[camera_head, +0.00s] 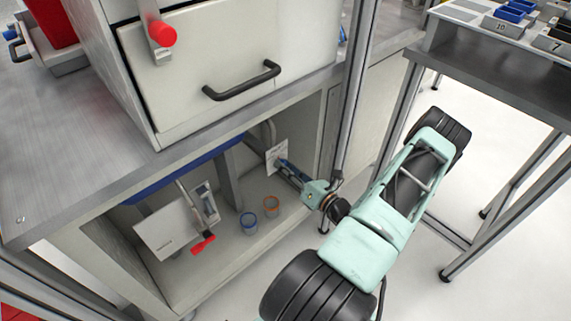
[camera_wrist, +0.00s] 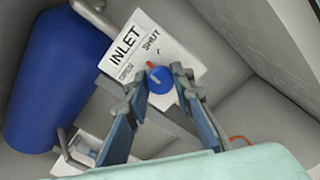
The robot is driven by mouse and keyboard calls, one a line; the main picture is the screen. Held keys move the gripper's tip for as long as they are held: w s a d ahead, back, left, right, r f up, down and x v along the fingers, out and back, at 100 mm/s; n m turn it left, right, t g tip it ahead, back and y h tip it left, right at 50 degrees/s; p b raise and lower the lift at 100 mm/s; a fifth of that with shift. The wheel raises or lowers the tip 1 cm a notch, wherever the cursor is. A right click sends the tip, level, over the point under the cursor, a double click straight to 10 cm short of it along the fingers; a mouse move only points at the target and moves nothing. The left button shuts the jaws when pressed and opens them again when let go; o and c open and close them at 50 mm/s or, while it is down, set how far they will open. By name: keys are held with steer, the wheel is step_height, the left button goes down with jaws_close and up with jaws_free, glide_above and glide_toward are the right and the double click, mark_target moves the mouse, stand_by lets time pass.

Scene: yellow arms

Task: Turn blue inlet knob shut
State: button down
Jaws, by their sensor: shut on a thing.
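The blue inlet knob (camera_wrist: 160,80) is round, with a pale line on its face and a small red-orange mark at its upper left edge. It sits in front of a white plate (camera_wrist: 178,50) printed INLET, with SHUT and a second word, probably OPEN. My gripper (camera_wrist: 161,84) has its two fingers on either side of the knob and is shut on it. In the head view my gripper (camera_head: 284,168) reaches into the cabinet to the white plate (camera_head: 272,157). The knob is mostly hidden there.
A blue tank (camera_wrist: 58,82) lies left of the plate. In the cabinet stand a white sign (camera_head: 165,230), a red-handled lever (camera_head: 203,245), a blue-rimmed cup (camera_head: 248,223) and an orange-rimmed cup (camera_head: 271,207). A metal post (camera_head: 352,100) rises close by my arm.

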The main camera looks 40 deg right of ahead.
steer(key=shift+m+p, duration=0.9)
steer(key=shift+m, duration=3)
steer(key=shift+f+m, duration=0.1)
steer(key=shift+m, duration=0.2)
steer(key=c, duration=1.7)
jaws_free()
steer(key=shift+o, duration=0.2)
steer(key=shift+s, duration=0.1)
steer(key=s, duration=1.1)
steer(key=shift+s+d, duration=0.4)
steer(key=shift+d, duration=0.05)
